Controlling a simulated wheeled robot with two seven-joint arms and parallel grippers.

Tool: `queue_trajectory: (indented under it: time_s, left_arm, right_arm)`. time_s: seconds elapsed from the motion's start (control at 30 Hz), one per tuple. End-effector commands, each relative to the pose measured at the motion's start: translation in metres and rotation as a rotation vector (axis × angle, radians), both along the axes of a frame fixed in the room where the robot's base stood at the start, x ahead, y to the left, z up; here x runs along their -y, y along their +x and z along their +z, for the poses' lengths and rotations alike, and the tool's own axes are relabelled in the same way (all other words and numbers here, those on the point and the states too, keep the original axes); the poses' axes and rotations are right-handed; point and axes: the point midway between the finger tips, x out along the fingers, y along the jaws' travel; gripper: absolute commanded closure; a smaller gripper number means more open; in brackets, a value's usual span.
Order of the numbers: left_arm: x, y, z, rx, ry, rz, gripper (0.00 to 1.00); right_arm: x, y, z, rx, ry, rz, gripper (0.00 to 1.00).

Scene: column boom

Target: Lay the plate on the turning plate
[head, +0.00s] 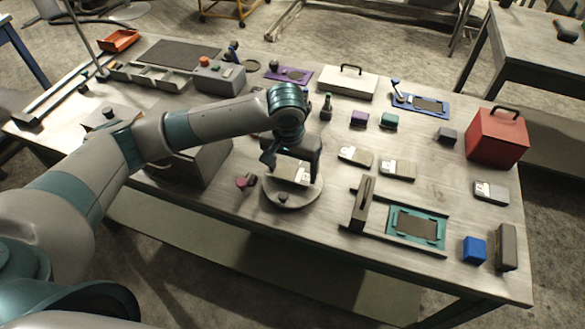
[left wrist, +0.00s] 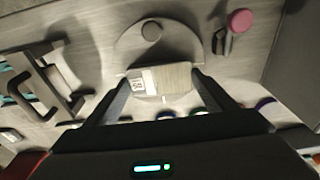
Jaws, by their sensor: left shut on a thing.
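The plate (head: 291,174), a small flat piece with a beige part and a white printed label, is between the fingers of my left gripper (head: 293,164). In the left wrist view the plate (left wrist: 172,79) spans the gap between both fingertips (left wrist: 160,88), and the gripper is shut on it. The round grey turning plate (head: 284,199) lies directly below, with a dark knob near its front edge. It also shows in the left wrist view (left wrist: 180,40), partly hidden by the held plate. I cannot tell whether the plate touches it. My right gripper is not in view.
Similar labelled plates (head: 397,170) lie to the right on the table. A pink-topped knob (head: 243,182) stands just left of the turning plate. A teal-framed fixture (head: 415,228) with an upright dark handle is at the right front. A red box (head: 497,137) stands far right.

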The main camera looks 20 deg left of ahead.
Motion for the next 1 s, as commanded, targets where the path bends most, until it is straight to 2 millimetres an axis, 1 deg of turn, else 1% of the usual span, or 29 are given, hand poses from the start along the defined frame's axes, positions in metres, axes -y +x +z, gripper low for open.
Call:
queue_trajectory:
  time_s: [0.2, 0.53, 1.0]
  left_arm:
    - [0.000, 0.001, 0.001, 0.002, -0.001, 0.000, 0.72]
    - [0.000, 0.001, -0.003, 0.002, -0.001, 0.000, 0.72]
    - [0.000, 0.001, -0.010, 0.001, -0.001, 0.000, 0.72]
  right_arm:
    - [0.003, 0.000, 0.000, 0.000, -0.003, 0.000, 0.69]
    - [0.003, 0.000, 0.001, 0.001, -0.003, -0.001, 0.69]
    - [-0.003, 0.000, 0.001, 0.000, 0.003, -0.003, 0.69]
